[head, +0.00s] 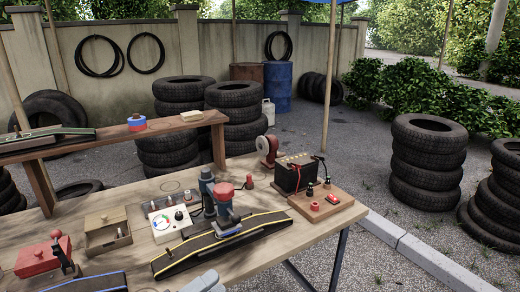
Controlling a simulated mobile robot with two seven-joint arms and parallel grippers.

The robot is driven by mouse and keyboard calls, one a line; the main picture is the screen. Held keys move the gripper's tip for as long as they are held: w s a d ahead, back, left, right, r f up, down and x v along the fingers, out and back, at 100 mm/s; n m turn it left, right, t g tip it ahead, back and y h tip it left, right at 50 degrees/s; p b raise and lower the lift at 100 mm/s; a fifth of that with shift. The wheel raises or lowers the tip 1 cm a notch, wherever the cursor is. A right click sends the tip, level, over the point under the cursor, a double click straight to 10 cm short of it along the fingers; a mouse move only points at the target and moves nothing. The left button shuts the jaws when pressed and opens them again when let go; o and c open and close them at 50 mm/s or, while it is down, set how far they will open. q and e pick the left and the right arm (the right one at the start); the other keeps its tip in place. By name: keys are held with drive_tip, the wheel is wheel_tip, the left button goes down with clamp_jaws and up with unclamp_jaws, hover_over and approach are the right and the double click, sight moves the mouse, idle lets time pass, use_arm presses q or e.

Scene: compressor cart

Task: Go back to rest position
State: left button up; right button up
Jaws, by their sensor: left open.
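My left gripper (206,282) shows only in part, as a pale grey shape at the bottom edge of the head view. It is open, with nothing seen between its jaws. It is over the front of the wooden workbench (290,238), just below a black ramp-like rail with yellow edges (186,258). A grey-blue device with a red cap (225,200) stands upright on that rail, apart from the gripper. My right gripper is not in view.
Bench items include a red box (42,257), a wooden drawer box (107,233), a white gauge box (170,222) and a battery (299,173) on a wooden board. A raised shelf (110,138) crosses the back left. Tyre stacks (428,165) stand beyond. The bench's front right is clear.

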use_arm(q)
drive_tip(key=s+a+f+n+g+y+p, duration=0.1)
drive_tip(key=s+a+f+n+y, duration=0.4)
drive_tip(key=n, duration=0.8)
drive_tip(key=s+a+f+n+g+y, duration=0.1)
drive_tip(key=s+a+f+n+y, duration=0.4)
drive_tip(key=s+f+n+y, duration=0.3)
drive_tip(key=s+f+n, duration=0.3)
drive_tip(key=f+n, duration=0.2)
drive_tip(key=shift+a+f+g+y+p, duration=0.3)
drive_tip(key=shift+y+p, duration=0.05)
drive_tip(key=shift+y, duration=0.05)
